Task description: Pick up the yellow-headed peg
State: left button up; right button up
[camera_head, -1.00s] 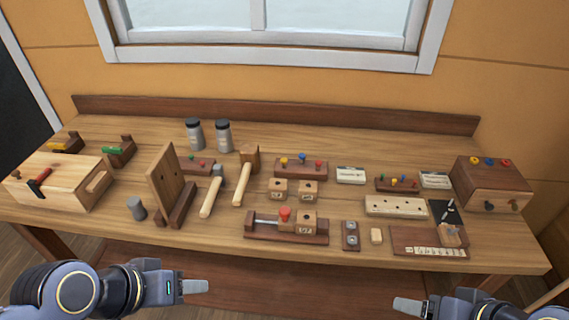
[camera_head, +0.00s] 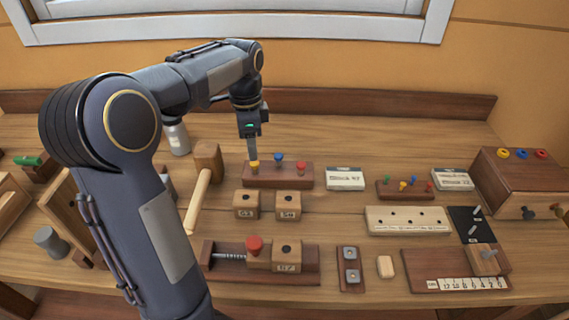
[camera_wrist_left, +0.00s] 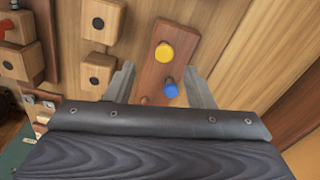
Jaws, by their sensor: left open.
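The yellow-headed peg (camera_head: 254,164) stands upright at the left end of a dark wooden block (camera_head: 287,180). A blue-headed peg (camera_head: 278,158) and a red-headed peg (camera_head: 301,167) stand in the same block. My left gripper (camera_head: 253,151) points down just above the yellow head. In the left wrist view, the left gripper's fingers (camera_wrist_left: 161,80) are open and spread over the block. There the yellow head (camera_wrist_left: 164,51) shows beyond the fingertips, and the blue head (camera_wrist_left: 170,89) shows between the fingers. My right gripper is out of view.
Two small cubes with holes (camera_head: 267,205) sit in front of the block. A mallet (camera_head: 205,170) lies to its left and a white labelled box (camera_head: 345,179) to its right. My left arm hides the table's left part.

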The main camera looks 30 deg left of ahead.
aim_at(255, 163)
pick_arm(q)
jog(key=shift+w+f, duration=0.4)
jog(key=shift+w, duration=0.2)
jog(key=shift+w+f, duration=0.1)
jog(key=shift+f, duration=0.3)
jog(key=f, duration=0.6)
jog(key=shift+s+f, duration=0.3)
jog(key=c, duration=1.1)
jog(key=shift+o, duration=0.2)
jog(key=shift+r, duration=0.1)
